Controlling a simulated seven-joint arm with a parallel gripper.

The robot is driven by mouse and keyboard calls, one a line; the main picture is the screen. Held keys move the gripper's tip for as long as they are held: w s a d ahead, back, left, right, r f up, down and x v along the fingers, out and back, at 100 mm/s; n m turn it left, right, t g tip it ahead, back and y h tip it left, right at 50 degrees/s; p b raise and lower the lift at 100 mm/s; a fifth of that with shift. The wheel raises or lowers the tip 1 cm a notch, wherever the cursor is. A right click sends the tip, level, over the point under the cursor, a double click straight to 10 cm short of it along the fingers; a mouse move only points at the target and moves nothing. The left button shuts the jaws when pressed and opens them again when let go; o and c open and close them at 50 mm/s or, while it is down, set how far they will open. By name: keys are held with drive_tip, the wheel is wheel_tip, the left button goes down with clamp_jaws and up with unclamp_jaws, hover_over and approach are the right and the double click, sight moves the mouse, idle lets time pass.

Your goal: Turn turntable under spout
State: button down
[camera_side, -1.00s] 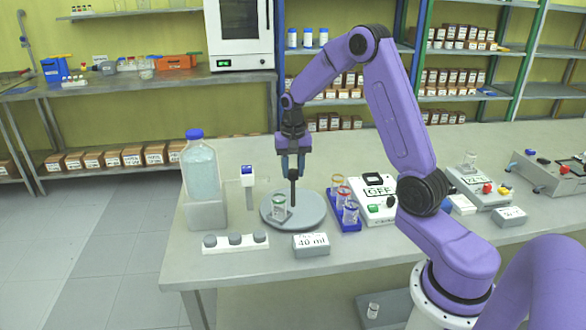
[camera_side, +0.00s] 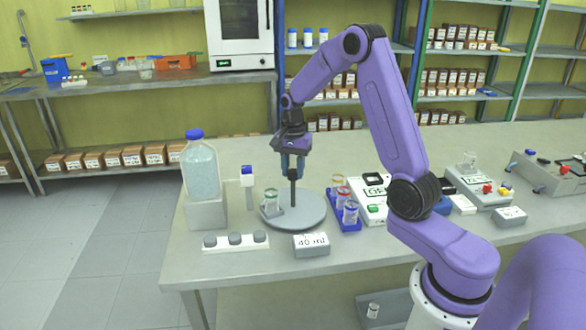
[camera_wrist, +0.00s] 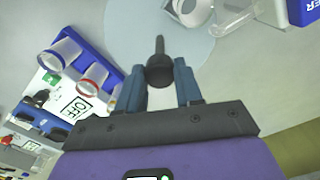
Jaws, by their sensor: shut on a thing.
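The round grey turntable (camera_side: 308,212) lies on the bench, with a dark upright handle (camera_side: 293,192) standing on it. My gripper (camera_side: 293,178) points down over the turntable and is shut on the handle; the handle also shows between the fingers in the wrist view (camera_wrist: 159,62). A clear glass beaker (camera_side: 271,198) sits in a grey holder near the turntable's left edge. The spout (camera_side: 247,178) stands just left of the beaker, and the beaker appears beside it rather than clearly beneath it. In the wrist view the turntable (camera_wrist: 130,30) fills the top middle.
A bottle with a blue cap (camera_side: 200,170) stands on a block at the left. A blue rack with beakers (camera_side: 347,222) is close to the turntable's right. A "40 ml" display (camera_side: 311,245) and a panel with several knobs (camera_side: 235,242) stand in front. The bench behind is clear.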

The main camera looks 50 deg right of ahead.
drive_tip(key=shift+m, duration=2)
drive_tip(key=c, duration=0.7)
unclamp_jaws()
drive_tip(key=shift+c, duration=0.2)
wheel_tip(320, 180, up, 17)
drive_tip(key=shift+r, duration=0.2)
